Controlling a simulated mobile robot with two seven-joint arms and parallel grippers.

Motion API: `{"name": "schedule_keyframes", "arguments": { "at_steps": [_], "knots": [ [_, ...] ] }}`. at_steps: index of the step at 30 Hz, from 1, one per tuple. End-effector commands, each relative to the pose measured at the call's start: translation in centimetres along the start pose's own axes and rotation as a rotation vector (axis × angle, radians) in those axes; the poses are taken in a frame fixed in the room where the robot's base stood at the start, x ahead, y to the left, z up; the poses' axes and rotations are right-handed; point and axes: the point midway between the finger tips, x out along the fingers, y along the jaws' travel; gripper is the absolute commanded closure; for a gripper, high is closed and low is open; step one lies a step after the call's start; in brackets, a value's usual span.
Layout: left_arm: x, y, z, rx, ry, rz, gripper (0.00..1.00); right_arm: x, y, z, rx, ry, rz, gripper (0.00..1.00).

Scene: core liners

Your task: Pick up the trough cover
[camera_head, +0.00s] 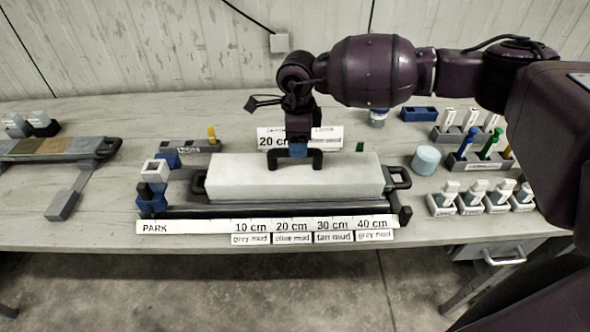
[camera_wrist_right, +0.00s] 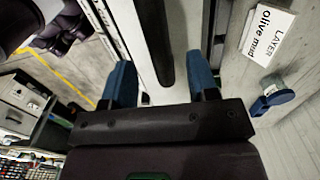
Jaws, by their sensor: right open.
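The trough cover (camera_head: 325,185) is a long pale block with a dark arched handle (camera_head: 294,157) on its top. It lies over the trough, whose dark end handles (camera_head: 399,178) stick out at both ends. My right gripper (camera_head: 298,149) points down at the arched handle. In the right wrist view my open right gripper (camera_wrist_right: 161,82) has one blue finger on each side of the dark handle bar (camera_wrist_right: 155,38), with visible room beside it. I cannot tell whether either finger touches it. My left gripper is not in view.
A printed strip (camera_head: 190,228) with length labels runs along the front. A blue and white block stack (camera_head: 153,185) stands at the left end. Racks of tools and small jars (camera_head: 478,155) stand at the right, near a light blue cylinder (camera_head: 426,159). Another trough (camera_head: 55,148) lies far left.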

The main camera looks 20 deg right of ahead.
Motion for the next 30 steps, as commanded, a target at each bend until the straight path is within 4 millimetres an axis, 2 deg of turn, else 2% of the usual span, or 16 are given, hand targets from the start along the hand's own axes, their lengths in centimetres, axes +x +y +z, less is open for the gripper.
{"name": "schedule_keyframes", "arguments": {
  "at_steps": [5,10,15,24,26,30],
  "knots": [
    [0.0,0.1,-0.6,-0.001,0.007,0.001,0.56,1.3,0.0,0.2,-0.001,-0.001,0.001,0.46],
    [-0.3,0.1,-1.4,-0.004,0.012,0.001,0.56,3.5,0.0,0.7,-0.001,0.0,0.002,0.46],
    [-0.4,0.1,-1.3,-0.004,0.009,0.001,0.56,5.4,0.0,0.7,0.001,-0.001,0.001,0.46],
    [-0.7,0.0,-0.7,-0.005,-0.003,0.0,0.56,5.9,0.0,0.7,0.0,-0.001,0.0,0.46],
    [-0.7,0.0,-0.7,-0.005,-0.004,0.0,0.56,5.9,0.0,0.7,0.0,-0.001,0.0,0.52],
    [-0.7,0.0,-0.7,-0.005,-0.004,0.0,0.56,5.9,0.0,0.7,0.0,-0.001,0.0,0.74]
  ]
}}
